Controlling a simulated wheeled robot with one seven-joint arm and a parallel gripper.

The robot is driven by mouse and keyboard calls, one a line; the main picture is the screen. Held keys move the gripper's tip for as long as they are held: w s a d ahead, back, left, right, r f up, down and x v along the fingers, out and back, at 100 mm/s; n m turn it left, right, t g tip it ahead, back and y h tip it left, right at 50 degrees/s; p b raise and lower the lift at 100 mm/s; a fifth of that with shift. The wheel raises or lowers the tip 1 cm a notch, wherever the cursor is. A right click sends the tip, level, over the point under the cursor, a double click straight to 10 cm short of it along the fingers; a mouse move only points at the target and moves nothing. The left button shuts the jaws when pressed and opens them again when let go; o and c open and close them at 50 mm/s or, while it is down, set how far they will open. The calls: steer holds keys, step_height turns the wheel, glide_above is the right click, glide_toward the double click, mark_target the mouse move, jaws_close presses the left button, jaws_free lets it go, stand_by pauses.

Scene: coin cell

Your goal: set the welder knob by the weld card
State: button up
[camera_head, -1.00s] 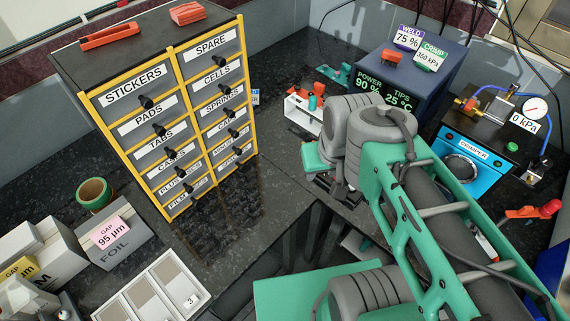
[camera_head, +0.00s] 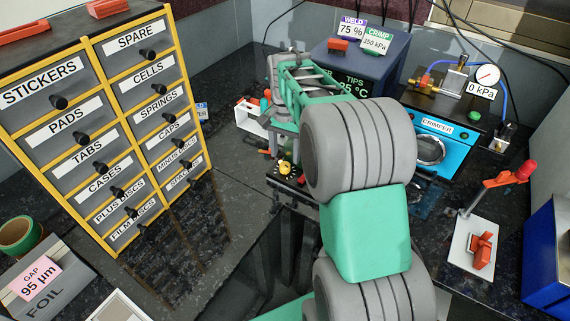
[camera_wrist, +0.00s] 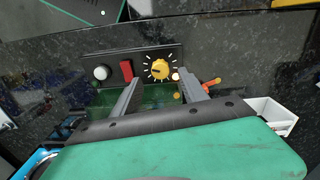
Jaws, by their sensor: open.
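The yellow knob (camera_wrist: 160,69), ringed by white ticks, sits on a dark panel beside a red switch (camera_wrist: 126,70) and a pale round button (camera_wrist: 101,73). Its exact pointer setting is too small to read. My gripper (camera_wrist: 158,82) is open and empty, its two grey fingers reaching towards the knob, one on either side of it in the picture; contact cannot be told. In the head view the knob (camera_head: 284,168) appears low at the bench's front edge. The weld card (camera_head: 352,27) reads 75 % on top of the dark blue welder (camera_head: 378,73). My arm hides the POWER readout; TIPS shows partly.
A white rack (camera_head: 250,121) stands left of my wrist. The blue crimper (camera_head: 438,146) is on the right, with a red-handled stand (camera_head: 472,250) in front. The labelled drawer cabinet (camera_head: 118,95) fills the left. An orange-handled tool (camera_wrist: 211,82) lies near my finger.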

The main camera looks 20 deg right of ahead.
mark_target(285, 164)
step_height(285, 164, down, 4)
steer(key=shift+f, duration=0.1)
jaws_close()
stand_by(0.5)
